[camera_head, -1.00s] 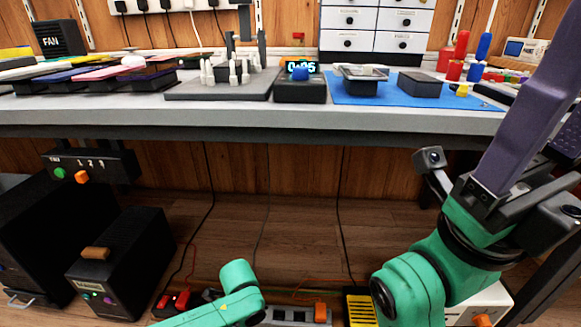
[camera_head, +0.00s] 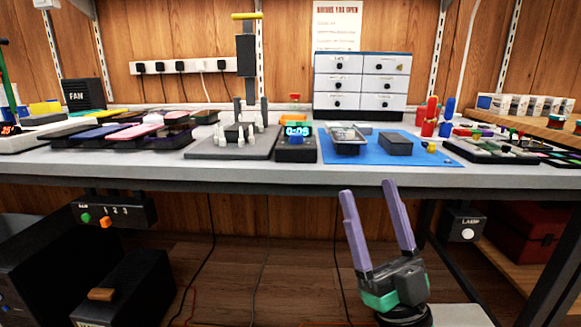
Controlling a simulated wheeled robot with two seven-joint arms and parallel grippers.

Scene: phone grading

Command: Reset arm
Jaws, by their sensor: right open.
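My right gripper (camera_head: 376,205) is open and empty, with its two purple fingers pointing up and apart. It is in front of the workbench (camera_head: 250,175), below the level of the bench top, and touches nothing that I can see. My left gripper is not in view. A blue mat (camera_head: 418,157) to the right carries a tray with a phone-like device (camera_head: 347,138) and a dark block (camera_head: 395,143).
Several phones in dark trays (camera_head: 130,134) lie at the left of the bench. A white drawer cabinet (camera_head: 361,85) stands at the back. A switch box (camera_head: 115,212) and a lamp box (camera_head: 463,226) hang under the bench edge. Dark boxes (camera_head: 125,285) stand on the floor at left.

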